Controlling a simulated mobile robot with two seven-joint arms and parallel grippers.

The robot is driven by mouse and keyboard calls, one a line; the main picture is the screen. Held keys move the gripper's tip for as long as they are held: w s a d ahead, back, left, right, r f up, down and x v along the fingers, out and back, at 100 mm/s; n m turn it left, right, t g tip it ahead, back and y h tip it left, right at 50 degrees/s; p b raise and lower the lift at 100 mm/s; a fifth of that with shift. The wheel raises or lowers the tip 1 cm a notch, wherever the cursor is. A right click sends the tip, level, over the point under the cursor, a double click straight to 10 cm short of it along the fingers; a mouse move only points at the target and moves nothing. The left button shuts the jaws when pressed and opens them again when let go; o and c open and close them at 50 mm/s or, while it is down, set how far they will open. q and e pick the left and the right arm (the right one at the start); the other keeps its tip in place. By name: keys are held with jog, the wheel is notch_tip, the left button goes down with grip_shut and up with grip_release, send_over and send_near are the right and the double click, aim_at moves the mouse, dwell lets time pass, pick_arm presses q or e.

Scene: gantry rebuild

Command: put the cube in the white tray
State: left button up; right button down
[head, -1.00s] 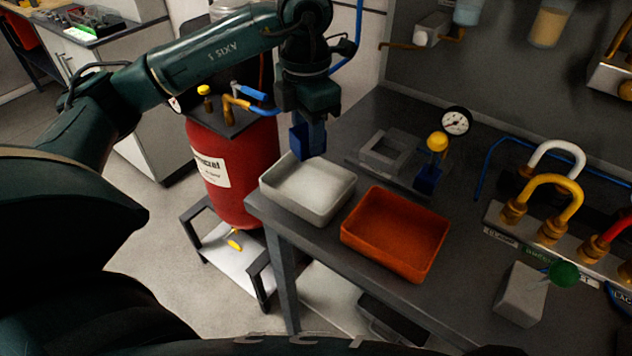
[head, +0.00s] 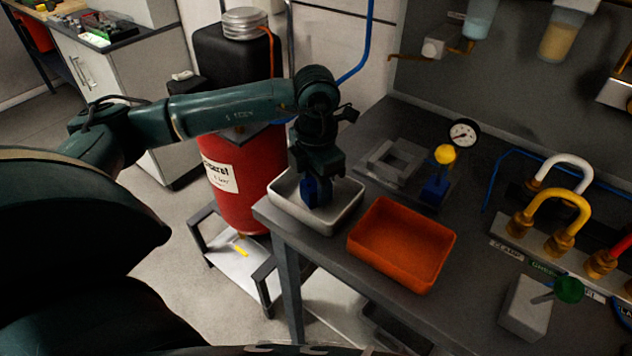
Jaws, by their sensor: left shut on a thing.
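The white tray (head: 342,217) stands on the dark bench at its left end. My left gripper (head: 316,200) points down into the tray and is shut on the blue cube (head: 310,190). The cube is inside the tray's outline, low between the walls. The gripper partly hides it, and I cannot tell whether it touches the tray floor. My right gripper is not in view.
An orange tray (head: 398,250) stands just right of the white one. A red drum (head: 240,180) stands left of the bench.

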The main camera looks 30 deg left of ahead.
aim_at(315, 183)
pick_arm(q)
jog(key=shift+f, duration=0.2)
jog(key=o, duration=1.2)
jog(key=shift+o, duration=0.2)
jog(key=shift+r, duration=0.1)
notch_tip(315, 183, up, 12)
jog(key=shift+r, duration=0.15)
jog(key=shift+s, duration=0.1)
